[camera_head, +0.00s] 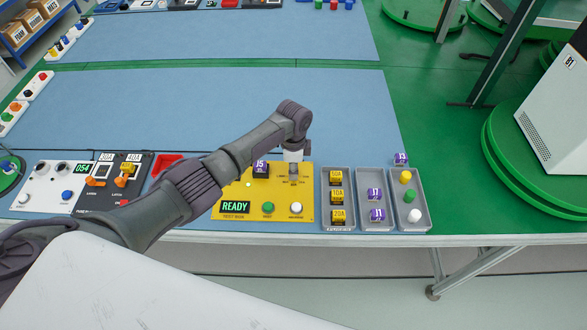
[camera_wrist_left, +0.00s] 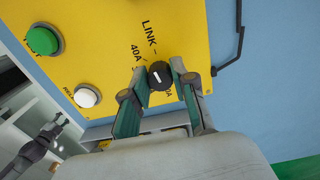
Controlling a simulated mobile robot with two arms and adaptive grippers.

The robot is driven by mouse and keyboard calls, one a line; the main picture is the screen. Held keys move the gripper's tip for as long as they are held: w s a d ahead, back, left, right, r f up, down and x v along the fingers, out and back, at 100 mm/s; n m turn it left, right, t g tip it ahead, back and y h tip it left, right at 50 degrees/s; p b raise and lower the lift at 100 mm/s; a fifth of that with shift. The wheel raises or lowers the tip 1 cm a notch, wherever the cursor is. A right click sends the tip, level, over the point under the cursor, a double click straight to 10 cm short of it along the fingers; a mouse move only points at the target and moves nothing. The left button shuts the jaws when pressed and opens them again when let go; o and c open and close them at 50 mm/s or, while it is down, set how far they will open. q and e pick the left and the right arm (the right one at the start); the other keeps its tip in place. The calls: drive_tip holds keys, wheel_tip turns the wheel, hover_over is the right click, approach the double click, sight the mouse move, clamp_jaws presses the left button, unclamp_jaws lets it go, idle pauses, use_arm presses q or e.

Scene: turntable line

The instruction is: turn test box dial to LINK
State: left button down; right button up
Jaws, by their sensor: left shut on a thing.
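The yellow test box (camera_head: 228,196) stands on the blue table in the head view, with a green READY display, a green button and a white button. Its black dial (camera_wrist_left: 159,75) shows in the left wrist view, with printed LINK and 40A labels beside it. The dial's white mark slants up and left; I cannot tell exactly which label it meets. My left gripper (camera_wrist_left: 157,82) is shut on the dial, one finger on each side; in the head view it (camera_head: 293,172) covers the dial. My right arm (camera_wrist_left: 38,148) shows small and dark at the wrist view's lower left; its jaws are unclear.
Right of the test box are grey trays with yellow fuses (camera_head: 336,196), purple blocks (camera_head: 376,194) and coloured knobs (camera_head: 409,195). A purple block (camera_head: 400,159) lies behind them. A black panel (camera_head: 100,189) and white panel (camera_head: 43,188) stand left.

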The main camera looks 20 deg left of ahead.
use_arm(q)
drive_tip(key=shift+m, duration=0.8)
drive_tip(key=shift+w, duration=0.1)
drive_tip(key=shift+r, duration=0.1)
drive_tip(key=c, duration=0.9)
unclamp_jaws()
wheel_tip(320, 180, up, 12)
